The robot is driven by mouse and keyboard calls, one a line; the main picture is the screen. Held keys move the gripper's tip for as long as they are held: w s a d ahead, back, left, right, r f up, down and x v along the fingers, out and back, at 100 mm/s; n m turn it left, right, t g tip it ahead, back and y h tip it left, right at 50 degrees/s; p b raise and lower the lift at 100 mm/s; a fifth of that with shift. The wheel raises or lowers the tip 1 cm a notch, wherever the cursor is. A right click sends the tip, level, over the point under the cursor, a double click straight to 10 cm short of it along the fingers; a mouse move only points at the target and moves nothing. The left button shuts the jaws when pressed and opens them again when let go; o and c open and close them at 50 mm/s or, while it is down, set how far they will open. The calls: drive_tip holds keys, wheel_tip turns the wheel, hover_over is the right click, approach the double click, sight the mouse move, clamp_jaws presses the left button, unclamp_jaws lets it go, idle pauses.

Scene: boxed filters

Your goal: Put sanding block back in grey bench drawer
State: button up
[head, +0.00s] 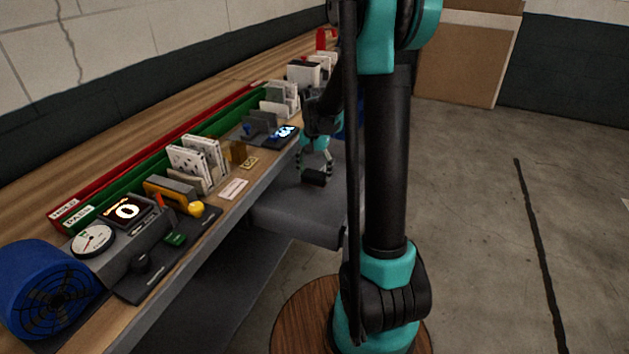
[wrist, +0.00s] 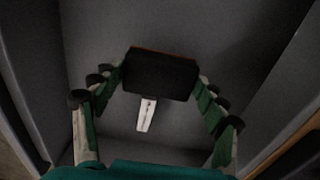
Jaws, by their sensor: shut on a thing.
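The sanding block (head: 314,178) is a small dark block in my gripper (head: 315,163). In the wrist view the block (wrist: 160,76) sits between the fingertips, its near face black with a thin brown edge along the top. My gripper (wrist: 162,82) is shut on it. The grey bench drawer (head: 290,218) is pulled out from under the bench top, and the block is over it. In the wrist view the drawer's grey floor (wrist: 185,130) lies below the block, with walls on both sides. I cannot tell the exact height of the block above the floor.
A thin pale strip (wrist: 146,114) lies on the drawer floor. Floor right of my arm is clear.

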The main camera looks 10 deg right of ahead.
sight(314, 174)
drive_tip(key=shift+f, duration=1.8)
drive_tip(key=shift+f, duration=0.15)
drive_tip(key=o, duration=1.1)
wheel_tip(314, 174, up, 12)
drive_tip(key=shift+r, duration=0.15)
